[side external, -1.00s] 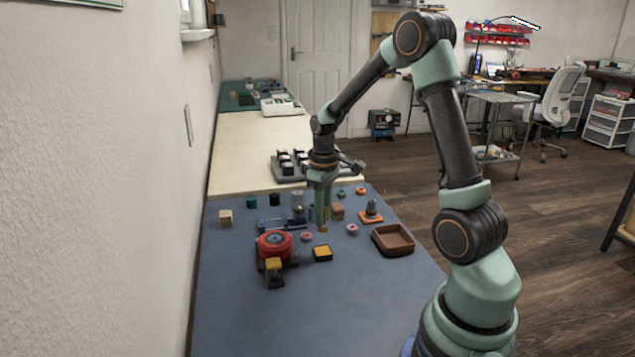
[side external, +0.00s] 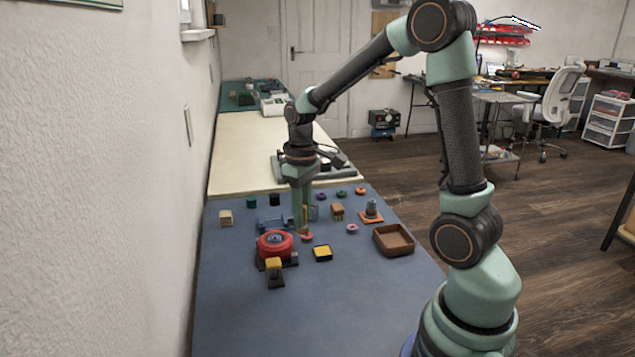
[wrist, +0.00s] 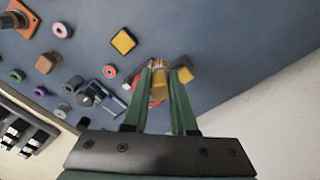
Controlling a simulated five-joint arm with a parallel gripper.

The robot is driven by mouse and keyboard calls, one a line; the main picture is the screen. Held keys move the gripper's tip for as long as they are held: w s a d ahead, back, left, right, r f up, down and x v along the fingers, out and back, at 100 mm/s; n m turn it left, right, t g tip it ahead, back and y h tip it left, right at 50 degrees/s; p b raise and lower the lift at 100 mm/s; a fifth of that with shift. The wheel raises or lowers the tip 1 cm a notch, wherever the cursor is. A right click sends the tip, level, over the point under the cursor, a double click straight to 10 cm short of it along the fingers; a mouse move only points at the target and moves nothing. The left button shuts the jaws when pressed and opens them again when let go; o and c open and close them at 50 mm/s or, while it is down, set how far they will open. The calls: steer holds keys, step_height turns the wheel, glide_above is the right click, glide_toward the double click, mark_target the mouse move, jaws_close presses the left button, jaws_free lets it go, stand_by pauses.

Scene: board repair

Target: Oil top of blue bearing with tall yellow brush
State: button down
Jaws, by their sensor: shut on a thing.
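My gripper (side external: 302,225) is shut on the yellow brush (wrist: 159,77), which points down between the fingers and shows as a thin tan strip in the side view (side external: 305,214). It hangs just behind and to the right of a round red holder (side external: 264,247). A small blue-grey round piece (side external: 275,239), which looks like the blue bearing, sits in the middle of the red holder. In the wrist view the fingers and brush hide most of the red holder (wrist: 131,78), and the bearing cannot be made out. I cannot tell whether the brush touches anything.
A yellow-topped block (side external: 273,263) stands in front of the red holder. A yellow pad in a dark tray (side external: 322,253) lies to its right. A brown tray (side external: 394,252), an orange-based part (side external: 371,216) and several small rings and blocks surround the work. The front mat (side external: 300,315) is clear.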

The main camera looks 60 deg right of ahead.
steer(key=s+a+r, duration=0.3)
steer(key=a+r, duration=0.1)
steer(key=a, duration=0.7)
steer(key=w+d+f, duration=0.2)
steer(key=w+d, duration=1.1)
steer(key=w, duration=0.1)
steer(key=shift+w+f, duration=0.15)
steer(key=shift+f, duration=3.65)
steer(key=shift+s+f, duration=0.2)
steer(key=shift+f, duration=0.15)
steer(key=shift+s+a, duration=0.25)
steer(key=shift+s, duration=0.65)
steer(key=shift+s+a, duration=0.2)
steer(key=shift+s, duration=0.7)
steer(key=w, duration=0.2)
steer(key=w+d, duration=0.1)
steer(key=w, duration=0.1)
step_height(320, 180, up, 8)
